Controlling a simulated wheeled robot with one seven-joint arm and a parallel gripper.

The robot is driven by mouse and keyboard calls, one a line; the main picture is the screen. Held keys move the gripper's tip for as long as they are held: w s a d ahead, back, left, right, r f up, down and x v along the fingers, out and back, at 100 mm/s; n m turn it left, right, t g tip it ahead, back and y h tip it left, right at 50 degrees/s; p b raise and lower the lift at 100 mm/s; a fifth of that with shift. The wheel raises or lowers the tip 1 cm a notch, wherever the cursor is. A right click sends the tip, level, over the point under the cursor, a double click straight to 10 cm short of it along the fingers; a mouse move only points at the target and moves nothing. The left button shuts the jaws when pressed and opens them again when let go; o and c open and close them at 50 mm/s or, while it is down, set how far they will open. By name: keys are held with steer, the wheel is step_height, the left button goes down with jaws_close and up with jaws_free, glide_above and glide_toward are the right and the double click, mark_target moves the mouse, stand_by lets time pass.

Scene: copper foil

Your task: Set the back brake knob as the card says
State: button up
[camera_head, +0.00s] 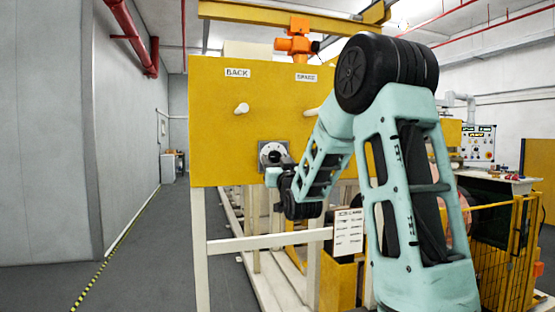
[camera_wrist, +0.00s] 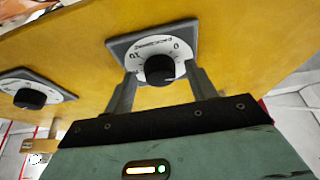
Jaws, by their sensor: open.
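A yellow panel (camera_head: 215,140) carries a BACK label (camera_head: 237,72) at its upper left, with a white peg (camera_head: 241,108) under it. The dial below (camera_head: 265,149) has a grey plate and white face. In the wrist view, a black knob (camera_wrist: 160,69) on a white numbered dial sits between the fingers of my open gripper (camera_wrist: 161,76). I cannot tell whether the fingers touch it, or read its exact setting. My gripper is at the panel's lower part in the head view, largely hidden by my arm. The white card (camera_head: 348,232) hangs below the panel; its text is too small to read.
A second dial with a black knob (camera_wrist: 29,98) is at the left in the wrist view. A second label (camera_head: 306,77) is on the panel, right of BACK. A yellow mesh fence (camera_head: 515,250) stands at the right. The floor (camera_head: 155,250) at the left is clear.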

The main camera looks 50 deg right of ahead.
steer(key=c, duration=1)
